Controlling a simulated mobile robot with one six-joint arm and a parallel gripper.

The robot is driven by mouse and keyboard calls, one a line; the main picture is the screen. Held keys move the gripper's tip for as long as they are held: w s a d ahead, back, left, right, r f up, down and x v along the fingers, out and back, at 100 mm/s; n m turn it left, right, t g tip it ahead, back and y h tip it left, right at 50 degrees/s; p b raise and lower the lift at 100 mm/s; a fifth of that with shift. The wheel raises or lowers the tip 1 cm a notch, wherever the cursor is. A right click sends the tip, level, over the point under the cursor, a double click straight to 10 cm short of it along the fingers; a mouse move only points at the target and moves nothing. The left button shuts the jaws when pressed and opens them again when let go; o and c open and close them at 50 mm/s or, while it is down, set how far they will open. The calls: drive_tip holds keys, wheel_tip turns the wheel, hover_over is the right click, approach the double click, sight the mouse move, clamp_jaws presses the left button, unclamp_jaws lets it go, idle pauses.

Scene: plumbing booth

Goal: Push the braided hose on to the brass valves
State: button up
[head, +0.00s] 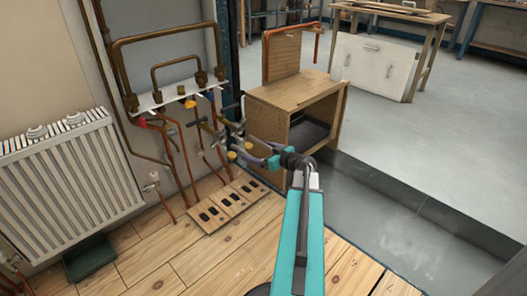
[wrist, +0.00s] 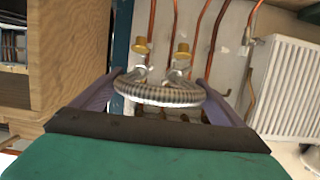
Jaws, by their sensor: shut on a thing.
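The braided hose (wrist: 160,93) is a grey ribbed U-bend in the wrist view, lying between the two purple fingers of my gripper (wrist: 158,80), which is shut on it. Its two silvery ends (wrist: 140,73) point away from me toward two brass valves, one on the left (wrist: 142,47) and one on the right (wrist: 182,50). The ends look close to the valves; I cannot tell whether they touch. In the head view my gripper (head: 246,153) is at the pipework beside the wooden cabinet, and the hose is too small to make out clearly there.
A wooden cabinet (head: 297,95) stands just right of the pipes. Copper pipes (head: 172,150) run down the wall on the left, with a white radiator (head: 70,170) farther left. A slotted wooden floor plate (head: 222,205) lies below. The grey floor at right is open.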

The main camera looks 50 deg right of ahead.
drive_tip(key=shift+w+d+p, duration=0.2)
drive_tip(key=shift+w+p, duration=1.6)
drive_tip(key=shift+w, duration=1.05)
drive_tip(key=shift+w, duration=0.1)
drive_tip(key=shift+s+d+b, duration=0.5)
drive_tip(key=shift+s+d, duration=0.2)
drive_tip(key=shift+s, duration=0.25)
